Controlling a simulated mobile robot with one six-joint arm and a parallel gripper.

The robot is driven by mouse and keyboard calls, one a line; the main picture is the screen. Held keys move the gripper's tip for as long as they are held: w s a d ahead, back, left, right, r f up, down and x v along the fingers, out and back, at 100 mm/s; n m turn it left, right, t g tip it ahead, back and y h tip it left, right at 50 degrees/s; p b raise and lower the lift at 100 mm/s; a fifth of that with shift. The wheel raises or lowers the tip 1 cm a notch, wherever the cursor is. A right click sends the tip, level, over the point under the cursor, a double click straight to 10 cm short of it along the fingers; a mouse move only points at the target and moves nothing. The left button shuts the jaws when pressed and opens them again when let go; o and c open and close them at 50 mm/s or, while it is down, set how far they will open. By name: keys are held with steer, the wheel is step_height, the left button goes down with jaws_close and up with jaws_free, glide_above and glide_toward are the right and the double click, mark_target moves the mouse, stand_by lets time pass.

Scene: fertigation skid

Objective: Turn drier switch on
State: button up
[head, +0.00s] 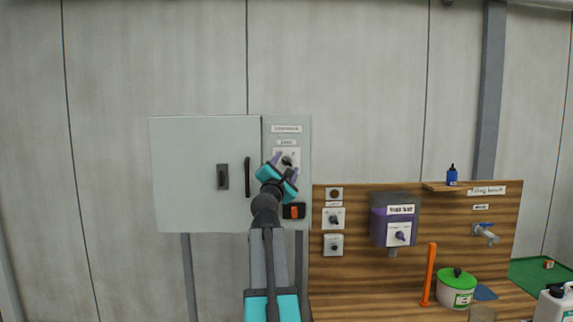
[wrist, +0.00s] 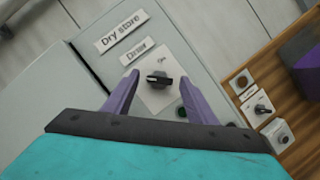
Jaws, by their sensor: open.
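The drier switch (wrist: 158,79) is a black rotary knob on a pale plate, under labels that read "Dry store" and "Drier" in the wrist view. My gripper (head: 285,168) is in front of this panel. In the wrist view its two purple fingers (wrist: 152,94) are apart, one to each side of the knob's plate. The knob lies between and beyond the fingertips, and nothing is held. I cannot tell the exact gap to the knob.
A black and orange switch (head: 294,211) sits low on the cabinet panel. A wooden board to the right carries small switches (head: 334,217), a purple box (head: 396,220) and a tap (head: 486,233). An orange handle (head: 429,272) and a green-lidded tub (head: 457,288) stand below.

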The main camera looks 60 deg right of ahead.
steer(key=shift+w+d+r, duration=0.1)
steer(key=shift+w+d, duration=0.05)
steer(key=shift+d, duration=0.25)
steer(key=shift+c, duration=0.3)
steer(key=c, duration=1)
